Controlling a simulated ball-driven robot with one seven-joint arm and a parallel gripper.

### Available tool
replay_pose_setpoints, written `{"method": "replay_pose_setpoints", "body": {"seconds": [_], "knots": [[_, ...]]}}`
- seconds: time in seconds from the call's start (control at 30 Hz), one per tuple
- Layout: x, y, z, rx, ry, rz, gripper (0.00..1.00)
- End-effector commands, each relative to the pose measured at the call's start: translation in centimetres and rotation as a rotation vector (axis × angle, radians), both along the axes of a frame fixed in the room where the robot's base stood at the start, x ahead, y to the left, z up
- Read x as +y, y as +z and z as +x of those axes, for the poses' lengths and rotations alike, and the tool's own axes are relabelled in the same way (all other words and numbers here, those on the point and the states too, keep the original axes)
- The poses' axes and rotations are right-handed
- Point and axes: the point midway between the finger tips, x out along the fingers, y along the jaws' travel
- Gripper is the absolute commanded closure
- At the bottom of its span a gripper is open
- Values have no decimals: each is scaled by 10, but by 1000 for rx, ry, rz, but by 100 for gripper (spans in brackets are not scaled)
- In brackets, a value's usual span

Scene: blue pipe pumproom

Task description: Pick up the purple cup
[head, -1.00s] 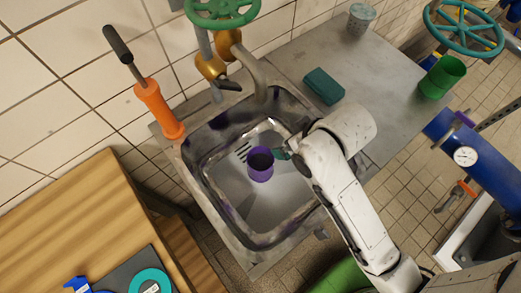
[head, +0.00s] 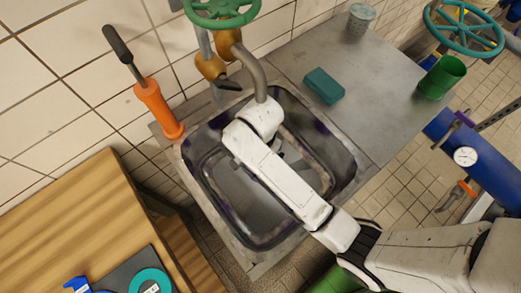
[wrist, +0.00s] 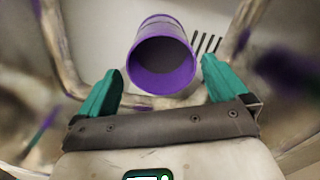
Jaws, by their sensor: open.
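The purple cup (wrist: 162,57) stands in the sink basin, its open mouth facing the wrist camera. In the wrist view my gripper (wrist: 158,78) is open, with one teal finger on either side of the cup's near end. I see gaps between the fingers and the cup, and nothing is held. In the head view my white arm reaches over the sink (head: 215,205) and hides both the cup and my fingers.
A bent faucet (head: 256,72) rises at the sink's back edge, close to my wrist. An orange hand pump (head: 158,107) stands at the sink's left corner. On the counter (head: 350,105) to the right are a teal sponge (head: 324,86), a green cup (head: 442,77) and a speckled cup (head: 360,20).

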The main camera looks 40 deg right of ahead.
Motion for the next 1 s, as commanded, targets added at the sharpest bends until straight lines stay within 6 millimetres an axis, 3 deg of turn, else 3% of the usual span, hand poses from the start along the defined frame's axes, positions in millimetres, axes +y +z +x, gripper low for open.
{"method": "replay_pose_setpoints", "body": {"seconds": [0.37, 0.63, 1.0], "knots": [[0, -31, 0, 4, -4, -1, 0], [-1, -68, 2, 2, -3, -1, 0], [-1, -75, 2, 0, -3, 0, 3]]}}
